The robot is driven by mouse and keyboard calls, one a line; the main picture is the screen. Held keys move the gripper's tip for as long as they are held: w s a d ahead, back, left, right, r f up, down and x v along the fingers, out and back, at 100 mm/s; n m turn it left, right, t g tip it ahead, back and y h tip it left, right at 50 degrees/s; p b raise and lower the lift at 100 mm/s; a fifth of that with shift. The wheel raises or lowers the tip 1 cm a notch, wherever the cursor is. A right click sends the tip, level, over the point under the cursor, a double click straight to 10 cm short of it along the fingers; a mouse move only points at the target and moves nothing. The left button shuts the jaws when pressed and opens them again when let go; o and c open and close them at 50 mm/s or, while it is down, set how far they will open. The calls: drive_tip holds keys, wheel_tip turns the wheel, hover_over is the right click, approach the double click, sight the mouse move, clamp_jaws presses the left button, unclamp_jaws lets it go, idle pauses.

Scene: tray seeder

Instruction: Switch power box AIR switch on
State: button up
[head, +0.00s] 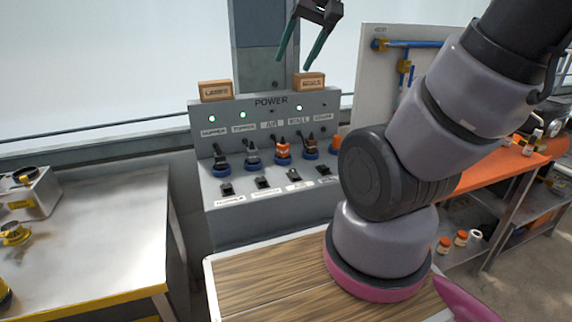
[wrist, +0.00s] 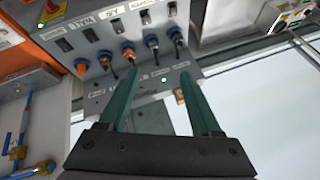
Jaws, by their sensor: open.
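The grey power box (head: 205,150) stands against the wall in the head view, with a sloped lower panel. The AIR switch (head: 293,174) is a small black switch, third from the left in the lower row; its lever position is too small to tell. The AIR lamp (head: 270,111) is dark. An orange plug (head: 282,150) with a blue collar sits above the AIR switch. My gripper (head: 294,64) is open and empty, above the box and apart from it. In the wrist view the box shows inverted beyond the fingers, with the AIR switch (wrist: 118,25) near the top.
Similar switches flank the AIR switch closely, and several cabled plugs rise behind them. Several other lamps glow green. Two wooden label blocks (head: 215,90) (head: 309,81) stand on the box's top. A metal table (head: 100,220) is left; an orange bench (head: 500,175) is right.

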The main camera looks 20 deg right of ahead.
drive_tip(key=w+d+f+n+g, duration=0.2)
drive_tip(key=w+d+f+g, duration=0.1)
drive_tip(key=w+f, duration=0.9)
drive_tip(key=n+g+h, duration=0.1)
drive_tip(key=g+h, duration=0.1)
drive_tip(key=g, duration=0.1)
hover_over(295, 173)
wheel_tip(295, 173, down, 17)
drive_tip(key=f, duration=0.9)
drive_tip(key=shift+s+a+f, duration=0.2)
drive_tip(key=shift+s+f, duration=0.1)
